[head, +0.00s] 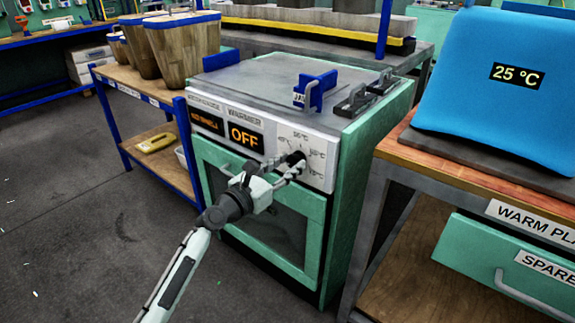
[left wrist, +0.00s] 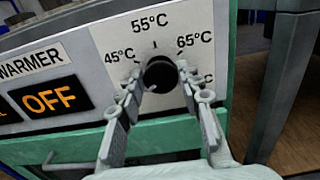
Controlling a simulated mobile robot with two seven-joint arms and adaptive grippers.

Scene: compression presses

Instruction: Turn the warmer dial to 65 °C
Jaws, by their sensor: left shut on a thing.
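The warmer dial (head: 296,157) is a black knob on the pale front panel of the green press. In the left wrist view the dial (left wrist: 160,72) has printed marks 45°C, 55°C and 65°C around it; a lower right mark is partly hidden by a finger. A small light mark shows at the dial's lower left edge. The warmer display (left wrist: 50,98) reads OFF in orange. My left gripper (head: 287,166) is shut on the dial, with one finger on each side of it (left wrist: 159,77). My right gripper is not in view.
A blue lever (head: 318,90) and dark clamps (head: 363,94) are on the press top. The oven door (head: 262,205) is below the panel. A warm plate bench (head: 400,145) at right bears a blue object (head: 505,110) reading 25 °C. Wooden buckets (head: 182,48) stand at left.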

